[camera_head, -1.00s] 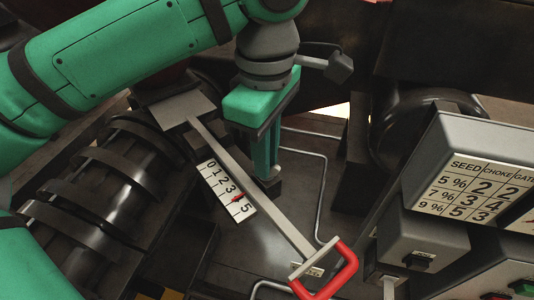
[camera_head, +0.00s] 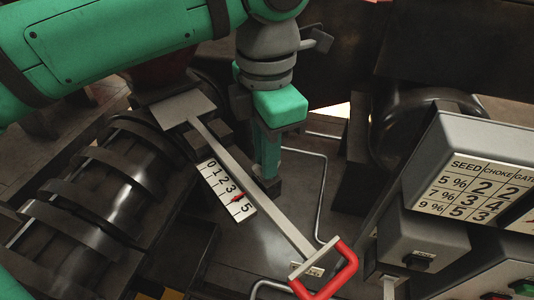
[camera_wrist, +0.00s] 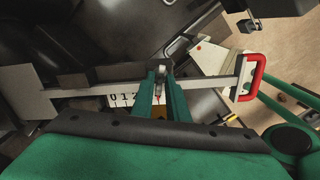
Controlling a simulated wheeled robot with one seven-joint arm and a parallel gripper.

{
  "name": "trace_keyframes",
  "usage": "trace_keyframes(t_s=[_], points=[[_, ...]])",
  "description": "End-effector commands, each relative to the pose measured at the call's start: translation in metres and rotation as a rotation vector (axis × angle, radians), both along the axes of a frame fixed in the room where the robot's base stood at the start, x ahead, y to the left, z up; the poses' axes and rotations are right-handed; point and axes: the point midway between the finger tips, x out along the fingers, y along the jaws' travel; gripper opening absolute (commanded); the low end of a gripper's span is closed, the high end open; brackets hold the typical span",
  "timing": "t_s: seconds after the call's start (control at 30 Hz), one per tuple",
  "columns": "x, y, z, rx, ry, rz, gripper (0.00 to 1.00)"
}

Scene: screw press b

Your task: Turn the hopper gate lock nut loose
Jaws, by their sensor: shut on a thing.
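My gripper (camera_head: 267,180) points down beside the long flat gate bar (camera_head: 250,188), its fingertips close to the bar's far side. In the wrist view my gripper (camera_wrist: 160,82) is shut on a small grey piece, the lock nut (camera_wrist: 160,88), with one green finger on each side. The nut is hidden behind the fingers in the head view. The gate bar ends in a red loop handle (camera_head: 347,270). A white scale plate (camera_head: 222,184) lies alongside it, with a red pointer (camera_head: 237,198) near 4.
A ribbed dark press barrel (camera_head: 100,185) lies at left. A grey box with a seed, choke and gate chart (camera_head: 478,190) stands at right, with a smaller switch box (camera_head: 420,242) below. A thin bent pipe (camera_head: 322,190) runs behind the bar.

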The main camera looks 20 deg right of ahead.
Motion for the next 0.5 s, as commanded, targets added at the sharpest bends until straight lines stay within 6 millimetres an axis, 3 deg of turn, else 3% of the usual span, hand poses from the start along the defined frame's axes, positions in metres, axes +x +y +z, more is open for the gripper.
trace_keyframes(t_s=[0.5], points=[[-0.0001,-0.0013,0.0002,0.000,-0.001,0.176,0.00]])
